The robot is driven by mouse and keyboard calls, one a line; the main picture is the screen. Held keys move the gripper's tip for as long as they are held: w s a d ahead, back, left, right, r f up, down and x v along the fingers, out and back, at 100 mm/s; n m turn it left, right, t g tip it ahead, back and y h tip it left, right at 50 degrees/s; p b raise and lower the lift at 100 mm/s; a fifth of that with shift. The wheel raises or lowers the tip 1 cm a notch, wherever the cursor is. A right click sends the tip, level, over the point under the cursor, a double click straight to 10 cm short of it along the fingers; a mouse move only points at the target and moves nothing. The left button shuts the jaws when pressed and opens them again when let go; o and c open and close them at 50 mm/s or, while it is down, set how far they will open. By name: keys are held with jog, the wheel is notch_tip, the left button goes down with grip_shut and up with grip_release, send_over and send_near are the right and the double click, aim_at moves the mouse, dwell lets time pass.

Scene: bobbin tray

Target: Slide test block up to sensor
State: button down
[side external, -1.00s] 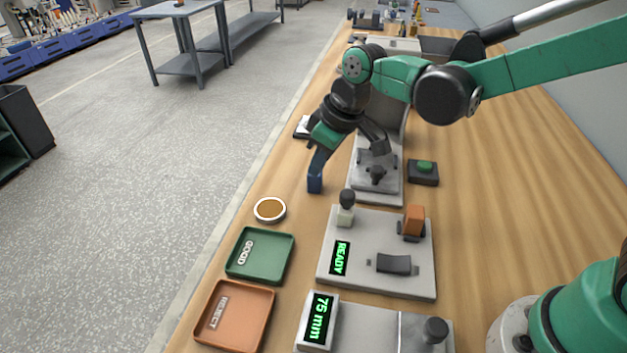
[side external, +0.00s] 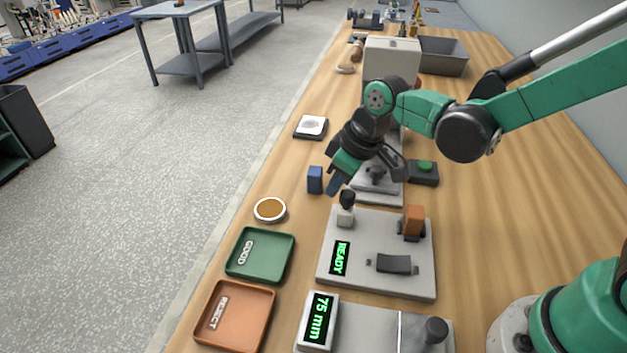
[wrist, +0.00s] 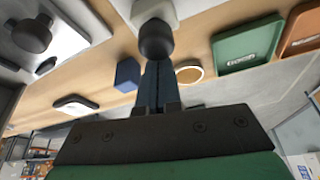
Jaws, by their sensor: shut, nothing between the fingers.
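My gripper (side external: 334,189) is shut and empty, fingers pointing down, beside the black-topped white post (side external: 346,210). In the wrist view the closed fingers (wrist: 149,85) point at the post's black knob (wrist: 156,39). A small blue block (side external: 314,180) stands upright on the wood just left of the fingers, apart from them; it also shows in the wrist view (wrist: 127,74). An orange block-like part (side external: 412,222) stands on the grey READY plate (side external: 345,285). A box reading 75 mm (side external: 318,322) sits on a lower fixture. No part is labelled test block or sensor.
A green button (side external: 424,166) sits right of the gripper. A white-topped pad (side external: 312,127) lies behind. Bare wood lies to the right.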

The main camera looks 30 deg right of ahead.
send_over(374, 221)
dwell(0.4)
jog(key=w+a, duration=0.2)
jog(key=w, duration=0.1)
jog(key=shift+w, duration=0.15)
jog(key=shift+w+r, duration=0.1)
jog(key=shift+r, duration=0.25)
jog(key=v, duration=0.9)
jog(key=shift+r, duration=0.2)
jog(key=s+d+f+m+t+h, duration=0.1)
jog(key=s+d+f+m+t, duration=0.1)
jog(key=s+d+m+t, duration=0.2)
jog(key=shift+s+m+h, duration=0.25)
jog(key=shift+m+h, duration=0.15)
jog(key=shift+m, duration=0.6)
